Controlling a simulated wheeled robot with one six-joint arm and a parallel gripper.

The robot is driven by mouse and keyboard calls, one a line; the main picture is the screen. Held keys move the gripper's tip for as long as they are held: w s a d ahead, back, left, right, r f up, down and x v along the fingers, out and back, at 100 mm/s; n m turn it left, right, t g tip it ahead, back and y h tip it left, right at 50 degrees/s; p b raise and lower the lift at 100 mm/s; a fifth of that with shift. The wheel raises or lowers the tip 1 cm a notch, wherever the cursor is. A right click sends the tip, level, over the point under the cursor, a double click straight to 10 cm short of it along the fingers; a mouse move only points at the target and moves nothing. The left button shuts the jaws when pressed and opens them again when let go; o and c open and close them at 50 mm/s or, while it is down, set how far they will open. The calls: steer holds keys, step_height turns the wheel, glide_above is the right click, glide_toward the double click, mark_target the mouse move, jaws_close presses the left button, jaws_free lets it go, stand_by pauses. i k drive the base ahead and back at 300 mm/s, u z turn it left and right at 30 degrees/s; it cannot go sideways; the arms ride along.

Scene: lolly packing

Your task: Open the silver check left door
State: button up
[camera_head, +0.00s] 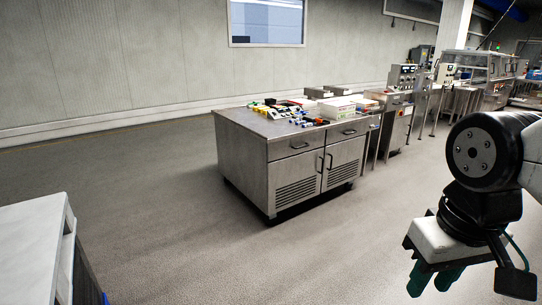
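A silver metal cabinet (240,165) stands in the middle of the floor, some way off. Its front has two drawers on top and two louvred doors below, all shut. The left door (293,183) has a vertical dark handle near its right edge. The right door (343,163) has its handle near its left edge. My gripper (434,282) hangs at the lower right, close to the camera and well apart from the cabinet. Its green fingertips point down. I see nothing held, but the space between the fingers is not clear.
Several coloured items (290,112) and white boxes (338,107) lie on the cabinet top. A machine line (402,100) runs behind it to the right. A white unit (35,240) stands at the lower left. The floor (200,250) before the cabinet is clear.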

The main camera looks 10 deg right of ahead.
mark_target(292, 181)
steer(key=z, duration=0.65)
steer(key=i, duration=3.7)
steer(key=u, duration=0.9)
steer(key=i, duration=0.9)
steer(key=u, duration=0.5)
